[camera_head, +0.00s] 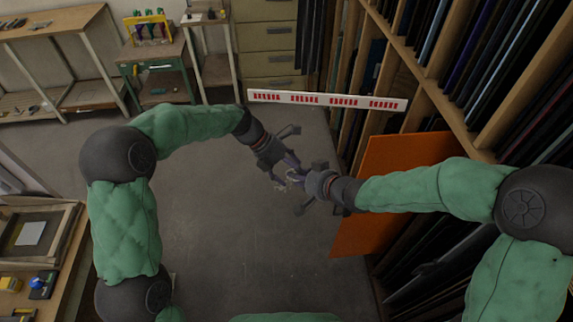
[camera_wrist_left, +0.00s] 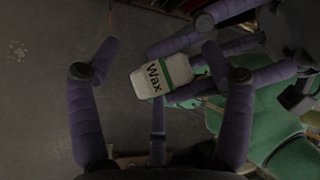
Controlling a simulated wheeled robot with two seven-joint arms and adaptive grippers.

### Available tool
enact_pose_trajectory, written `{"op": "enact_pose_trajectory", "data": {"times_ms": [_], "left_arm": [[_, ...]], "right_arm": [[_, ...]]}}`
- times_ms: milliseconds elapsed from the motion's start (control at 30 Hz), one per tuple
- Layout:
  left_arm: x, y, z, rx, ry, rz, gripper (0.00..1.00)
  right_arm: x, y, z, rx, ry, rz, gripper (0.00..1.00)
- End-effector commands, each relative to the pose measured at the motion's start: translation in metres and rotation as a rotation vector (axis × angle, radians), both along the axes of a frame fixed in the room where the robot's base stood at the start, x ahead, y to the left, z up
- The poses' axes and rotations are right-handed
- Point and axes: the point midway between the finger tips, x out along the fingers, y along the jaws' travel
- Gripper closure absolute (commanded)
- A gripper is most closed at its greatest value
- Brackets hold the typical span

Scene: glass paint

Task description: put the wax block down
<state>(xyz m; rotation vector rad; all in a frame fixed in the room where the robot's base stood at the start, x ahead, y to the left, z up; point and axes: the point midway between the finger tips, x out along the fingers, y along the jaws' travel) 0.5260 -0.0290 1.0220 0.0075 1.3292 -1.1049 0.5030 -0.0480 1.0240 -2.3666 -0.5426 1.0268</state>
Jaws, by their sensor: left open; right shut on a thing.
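The wax block (camera_wrist_left: 163,76) is a small white block with a green band and the word "Wax", tilted in the left wrist view. My right gripper (camera_head: 288,184) is shut on it, its fingers reaching in from the upper right in the left wrist view. My left gripper (camera_head: 284,154) is open, close to the right one in mid-air. In the left wrist view its two purple fingers (camera_wrist_left: 160,50) stand to either side of the block, with no clear contact. In the head view the block is mostly hidden between the grippers.
An orange panel (camera_head: 385,185) leans against the shelving (camera_head: 480,120) on the right. A white board with red marks (camera_head: 330,100) lies behind the grippers. A bench with a framed tray (camera_head: 60,235) stands at left, a green table (camera_head: 155,75) at the back. The grey floor below is clear.

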Motion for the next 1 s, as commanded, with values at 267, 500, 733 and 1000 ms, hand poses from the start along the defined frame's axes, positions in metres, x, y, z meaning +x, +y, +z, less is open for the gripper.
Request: {"op": "enact_pose_trajectory", "data": {"times_ms": [267,500,733,1000], "left_arm": [[-0.0005,-0.0021,-0.0025,0.000,0.000,0.000,0.20],[-0.0005,-0.0020,-0.0024,0.000,0.000,0.000,0.68],[-0.0002,-0.0021,-0.0022,0.000,-0.002,-0.001,0.81],[-0.0003,-0.0020,-0.0022,0.000,-0.001,-0.001,0.94]], "right_arm": [[0.0001,0.0000,0.0002,0.000,0.000,0.000,1.00],[0.0001,0.0001,0.0001,0.000,0.000,0.000,1.00],[-0.0003,0.0004,0.0001,0.001,0.000,0.001,0.62],[-0.0001,0.0002,0.0001,0.001,0.000,0.001,0.40]]}}
